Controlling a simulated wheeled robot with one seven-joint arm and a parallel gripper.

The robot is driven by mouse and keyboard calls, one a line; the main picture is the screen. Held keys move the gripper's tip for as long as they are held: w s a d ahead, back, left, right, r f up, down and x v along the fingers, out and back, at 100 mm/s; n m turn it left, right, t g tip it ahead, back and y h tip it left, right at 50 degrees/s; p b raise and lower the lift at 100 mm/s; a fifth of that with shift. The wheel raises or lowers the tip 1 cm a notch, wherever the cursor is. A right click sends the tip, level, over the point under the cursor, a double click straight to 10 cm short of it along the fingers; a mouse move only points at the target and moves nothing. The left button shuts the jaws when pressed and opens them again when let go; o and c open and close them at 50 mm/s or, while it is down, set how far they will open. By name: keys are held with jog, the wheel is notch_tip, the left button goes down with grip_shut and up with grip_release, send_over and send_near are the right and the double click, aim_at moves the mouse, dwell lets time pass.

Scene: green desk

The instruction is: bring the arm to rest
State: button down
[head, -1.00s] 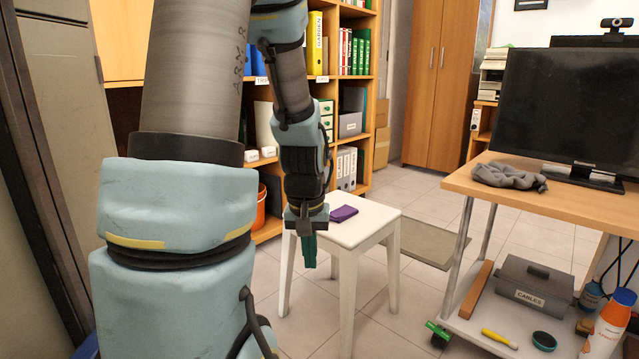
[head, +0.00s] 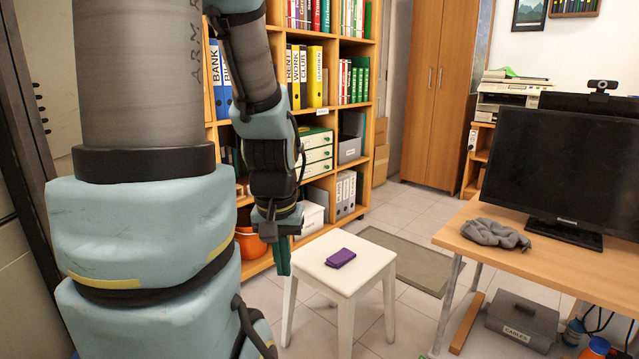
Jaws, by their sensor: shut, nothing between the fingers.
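My gripper (head: 283,256) hangs from my blue-grey arm in the head view, pointing down. It is shut, with nothing between its green fingers. It appears just left of a white stool (head: 366,273), near the stool's left edge in the picture. I cannot tell whether it touches the stool. A folded purple cloth or pouch (head: 341,258) lies on the stool's seat, to the right of my gripper and apart from it.
A wooden shelf (head: 376,25) with binders and boxes stands behind my arm. A desk (head: 560,262) with a monitor (head: 570,165) and a grey cloth (head: 490,233) is on the right. A grey cable box (head: 521,320) sits below it. A floor mat (head: 405,258) lies behind the stool.

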notch_tip(320, 180, up, 21)
jog(key=p, duration=1.9)
